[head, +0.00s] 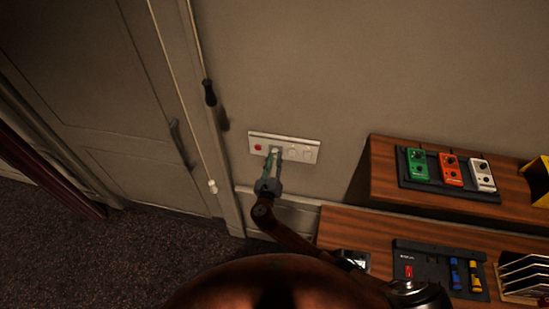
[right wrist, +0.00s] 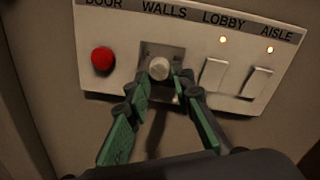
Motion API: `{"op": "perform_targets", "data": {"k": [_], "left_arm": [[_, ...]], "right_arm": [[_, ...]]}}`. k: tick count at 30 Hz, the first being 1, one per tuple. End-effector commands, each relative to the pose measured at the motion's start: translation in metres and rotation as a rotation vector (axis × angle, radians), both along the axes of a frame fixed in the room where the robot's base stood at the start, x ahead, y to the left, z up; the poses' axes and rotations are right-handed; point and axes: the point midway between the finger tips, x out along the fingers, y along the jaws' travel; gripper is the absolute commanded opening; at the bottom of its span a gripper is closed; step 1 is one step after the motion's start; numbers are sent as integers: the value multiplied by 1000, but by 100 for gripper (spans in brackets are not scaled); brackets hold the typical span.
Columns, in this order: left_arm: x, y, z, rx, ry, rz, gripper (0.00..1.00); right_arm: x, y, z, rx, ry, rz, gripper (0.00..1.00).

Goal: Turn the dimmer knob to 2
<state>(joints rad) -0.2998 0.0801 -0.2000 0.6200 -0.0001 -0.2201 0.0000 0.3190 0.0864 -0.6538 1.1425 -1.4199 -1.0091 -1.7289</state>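The pale wall panel (head: 312,154) is on the wall in the head view. In the right wrist view the panel (right wrist: 120,25) is labelled DOOR, WALLS, LOBBY and AISLE. The round whitish dimmer knob (right wrist: 159,68) sits under WALLS on a grey square plate; no numbers or pointer mark can be made out on it. My right gripper (head: 273,153) is at the panel. In the right wrist view its green-padded fingers (right wrist: 161,84) are apart, with a tip on each side of the knob's lower part; contact cannot be told. My left gripper is not in view.
A red button (right wrist: 103,60) is left of the knob, and two white rocker switches (right wrist: 213,75) with lit lamps are to its right. A hanging cord with a dark handle (head: 209,93) is left of the panel. A wooden desk (head: 340,222) with pedals (head: 418,165) is at right.

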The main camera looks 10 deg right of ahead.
Motion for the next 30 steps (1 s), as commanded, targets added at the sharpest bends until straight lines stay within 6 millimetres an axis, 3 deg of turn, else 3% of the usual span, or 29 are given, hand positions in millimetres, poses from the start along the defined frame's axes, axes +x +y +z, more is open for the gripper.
{"op": "perform_targets", "data": {"k": [5, 16, 30], "left_arm": [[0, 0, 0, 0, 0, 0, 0], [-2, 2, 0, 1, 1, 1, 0], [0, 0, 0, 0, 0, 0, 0]], "right_arm": [[1, 0, 3, 1, -6, 1, 35], [-5, 3, 4, 2, -7, 1, 35], [-89, 33, 5, 3, -6, 1, 35]]}}
